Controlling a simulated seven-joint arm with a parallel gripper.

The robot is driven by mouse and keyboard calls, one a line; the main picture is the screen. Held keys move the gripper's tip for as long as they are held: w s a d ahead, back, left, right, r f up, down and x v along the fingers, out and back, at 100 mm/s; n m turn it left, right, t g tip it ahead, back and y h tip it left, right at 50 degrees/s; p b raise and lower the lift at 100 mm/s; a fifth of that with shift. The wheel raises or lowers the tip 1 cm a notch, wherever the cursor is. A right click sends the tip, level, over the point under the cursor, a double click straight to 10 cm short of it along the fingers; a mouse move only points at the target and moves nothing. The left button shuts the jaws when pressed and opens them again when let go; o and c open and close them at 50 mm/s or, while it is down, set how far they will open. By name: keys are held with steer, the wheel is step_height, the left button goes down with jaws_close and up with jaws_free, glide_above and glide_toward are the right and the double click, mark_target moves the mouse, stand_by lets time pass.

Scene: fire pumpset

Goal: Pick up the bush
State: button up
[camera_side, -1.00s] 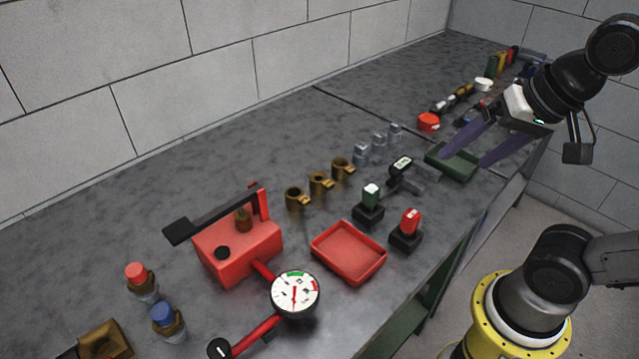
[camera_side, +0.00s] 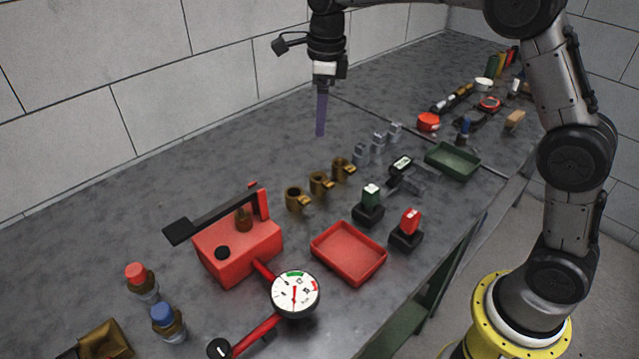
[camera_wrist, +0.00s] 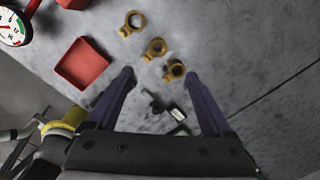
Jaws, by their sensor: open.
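Three brass ring-shaped pieces with side lugs, which look like the bushes, stand in a slanting row mid-bench: the near one (camera_side: 296,199), the middle one (camera_side: 320,184) and the far one (camera_side: 342,169). I cannot tell which one is meant. In the wrist view they show at the top middle (camera_wrist: 133,22), below it (camera_wrist: 157,47), and between my fingertips in the picture (camera_wrist: 174,71). My gripper (camera_side: 320,133) is above the bench, behind the row, pointing down. Its purple fingers (camera_wrist: 160,75) are spread wide and empty.
Several grey metal pieces (camera_side: 378,141) stand just right of the row. A red pump (camera_side: 238,250) with a black handle is at left, a red tray (camera_side: 347,253) in front. Red and green switches (camera_side: 406,236) and a green tray (camera_side: 453,162) are to the right.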

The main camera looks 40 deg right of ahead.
steer(key=g, duration=0.1)
glide_above(317, 179)
steer(key=s, duration=0.1)
steer(key=f, duration=1.1)
steer(key=shift+a+f, duration=0.4)
steer(key=shift+w+d+f, duration=0.1)
steer(key=shift+w+f, duration=0.05)
steer(key=shift+f, duration=3.05)
jaws_close()
steer(key=shift+r, duration=0.1)
